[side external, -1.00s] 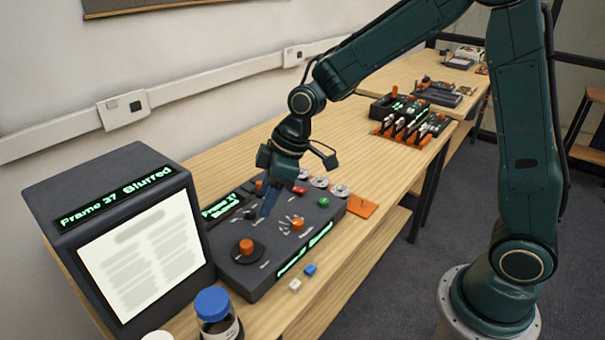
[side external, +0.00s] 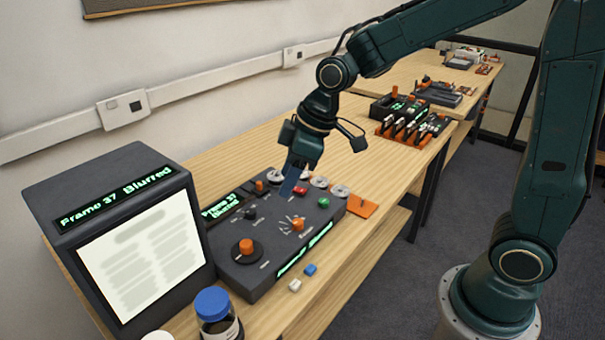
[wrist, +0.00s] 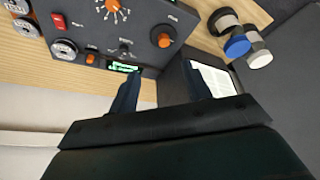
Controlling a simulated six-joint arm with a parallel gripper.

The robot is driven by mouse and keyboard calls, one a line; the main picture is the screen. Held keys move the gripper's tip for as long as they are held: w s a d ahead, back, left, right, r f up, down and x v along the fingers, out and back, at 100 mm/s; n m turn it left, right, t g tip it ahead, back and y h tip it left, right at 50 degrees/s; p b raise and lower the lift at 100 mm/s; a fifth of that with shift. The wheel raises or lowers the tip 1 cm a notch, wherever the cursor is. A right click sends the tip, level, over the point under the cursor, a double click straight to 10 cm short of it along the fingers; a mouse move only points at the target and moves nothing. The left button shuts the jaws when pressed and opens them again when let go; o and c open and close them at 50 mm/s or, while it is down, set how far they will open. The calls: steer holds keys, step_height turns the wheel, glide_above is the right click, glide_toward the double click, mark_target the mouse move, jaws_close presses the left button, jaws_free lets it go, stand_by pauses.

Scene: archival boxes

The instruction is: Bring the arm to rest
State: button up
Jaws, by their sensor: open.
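My gripper (side external: 290,186) is above the back part of a dark control panel (side external: 262,266) in the side view, fingers pointing down. In the wrist view the two fingers of my gripper (wrist: 165,88) stand apart with nothing between them. The panel has orange knobs, a red button, a green button and small green displays; it also shows in the wrist view (wrist: 145,20). I cannot tell the exact height of the fingertips over the panel.
A screen box (side external: 140,250) reading "Frame 37 Blurred" stands at the left. A blue-capped jar (side external: 217,312) and small white and blue blocks (side external: 310,270) sit in front. A rack device (side external: 412,122) stands farther back. Bare wood (side external: 225,150) lies behind the panel.

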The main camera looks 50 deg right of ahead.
steer(key=s+d+r+m, duration=0.2)
steer(key=s, duration=0.5)
steer(key=s+d+r+m+t+h, duration=0.1)
steer(key=s+d+r+m, duration=0.2)
steer(key=s, duration=0.4)
steer(key=s+d+r+m+t+h, duration=0.1)
steer(key=s+d+r+m, duration=0.1)
steer(key=s, duration=0.4)
steer(key=shift+s+d+r, duration=0.15)
steer(key=shift+s+r, duration=0.2)
steer(key=shift+s, duration=0.05)
